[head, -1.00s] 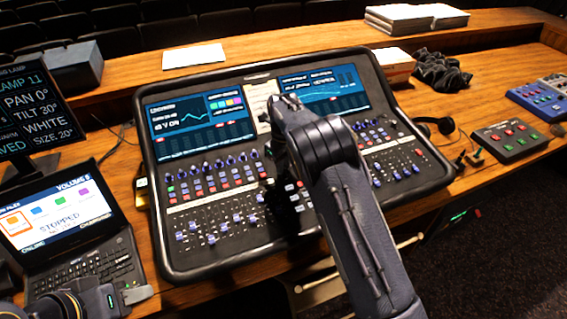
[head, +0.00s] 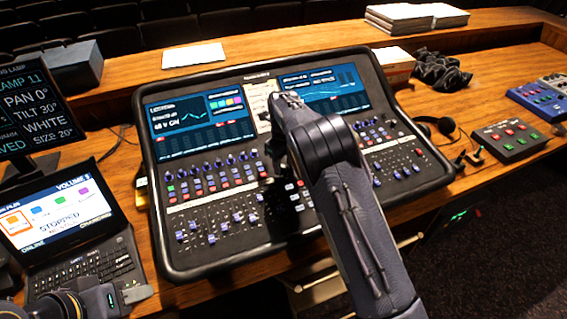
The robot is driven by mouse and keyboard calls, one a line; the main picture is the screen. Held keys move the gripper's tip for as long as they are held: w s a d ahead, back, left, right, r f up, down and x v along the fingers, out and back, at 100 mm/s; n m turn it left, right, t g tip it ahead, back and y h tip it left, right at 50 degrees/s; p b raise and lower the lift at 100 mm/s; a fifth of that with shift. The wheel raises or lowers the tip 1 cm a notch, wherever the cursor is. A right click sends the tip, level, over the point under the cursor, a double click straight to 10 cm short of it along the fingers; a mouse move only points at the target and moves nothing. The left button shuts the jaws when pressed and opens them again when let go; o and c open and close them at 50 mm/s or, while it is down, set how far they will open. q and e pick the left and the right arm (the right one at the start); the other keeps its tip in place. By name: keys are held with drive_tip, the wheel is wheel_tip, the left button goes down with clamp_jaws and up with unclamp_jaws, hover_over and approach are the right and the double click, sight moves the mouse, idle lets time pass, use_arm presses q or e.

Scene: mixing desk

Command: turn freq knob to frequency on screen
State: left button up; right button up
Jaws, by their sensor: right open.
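The mixing desk (head: 160,245) stands in the middle of the wooden table, with a left screen (head: 199,118) and a right screen (head: 322,92). Their text is too small to read surely. Rows of knobs (head: 215,164) and faders (head: 222,225) lie below the screens. My right arm reaches over the middle of the desk. Its gripper (head: 278,100) is open, near the panel between the screens, and hides part of the controls there. I cannot tell which knob is the freq knob or whether the gripper touches one. My left gripper (head: 138,294) is low at the left, by the laptop, its fingers unclear.
A laptop (head: 85,270) and a lamp display (head: 38,115) stand at the left. A red-and-green button box (head: 510,138) and a blue pedal box (head: 537,103) lie at the right. Headphones (head: 437,122) lie beside the desk. Papers and boxes stand behind.

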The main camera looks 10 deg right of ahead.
sight(286, 167)
wheel_tip(286, 167, up, 8)
drive_tip(key=shift+f+b, duration=0.25)
drive_tip(key=shift+b, duration=0.25)
drive_tip(key=shift+s+d+r, duration=0.15)
drive_tip(key=shift+d+r, duration=0.05)
drive_tip(key=shift+d, duration=0.15)
drive_tip(key=s+d+r+n+t+y, duration=0.1)
drive_tip(key=s+d+r+n+y, duration=0.2)
drive_tip(key=s, duration=0.4)
drive_tip(key=s+d+r+n+t, duration=0.1)
drive_tip(key=s+d+r+n, duration=0.25)
drive_tip(key=s+n, duration=0.2)
drive_tip(key=s+d+r+n+y, duration=0.2)
drive_tip(key=s+d+r+n, duration=0.15)
drive_tip(key=s, duration=0.35)
drive_tip(key=s+a+f+n+t, duration=0.1)
drive_tip(key=s+f+n+t, duration=0.1)
drive_tip(key=s+n, duration=0.5)
drive_tip(key=s+a+f+n+t+h, duration=0.1)
drive_tip(key=s+f+n, duration=0.1)
drive_tip(key=s+n, duration=0.6)
drive_tip(key=s, duration=0.4)
drive_tip(key=shift+s+a+f+t, duration=0.3)
drive_tip(key=shift+a+f+t, duration=0.05)
drive_tip(key=shift+a+t, duration=0.05)
